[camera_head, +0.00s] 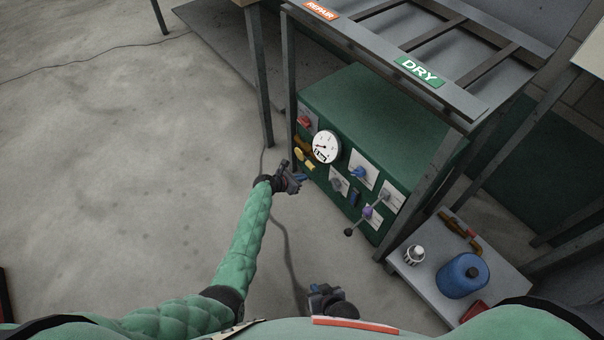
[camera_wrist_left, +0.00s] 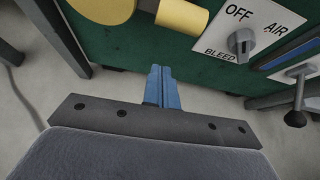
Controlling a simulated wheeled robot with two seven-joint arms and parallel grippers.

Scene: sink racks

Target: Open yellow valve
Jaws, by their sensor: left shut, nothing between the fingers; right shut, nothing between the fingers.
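The yellow valve (camera_head: 299,154) is on the left part of the green panel's front, below a red part. In the left wrist view, yellow pieces show at the top edge: a larger rounded one, cut off by the frame, and a short yellow cylinder (camera_wrist_left: 182,16). My left gripper (camera_head: 299,178) is in front of the panel, just below the yellow valve. Its blue fingers (camera_wrist_left: 162,88) are together and empty, pointing toward the panel just below the yellow cylinder; contact cannot be told. My right gripper (camera_head: 322,294) is low, near my body, away from the panel, shut and empty.
The panel also carries a round white gauge (camera_head: 326,147), a blue knob (camera_head: 359,172), a grey OFF/AIR/BLEED switch (camera_wrist_left: 241,42) and a purple-hubbed lever (camera_head: 367,212). A rack with a DRY sign (camera_head: 419,72) stands over it. A blue canister (camera_head: 462,276) sits right.

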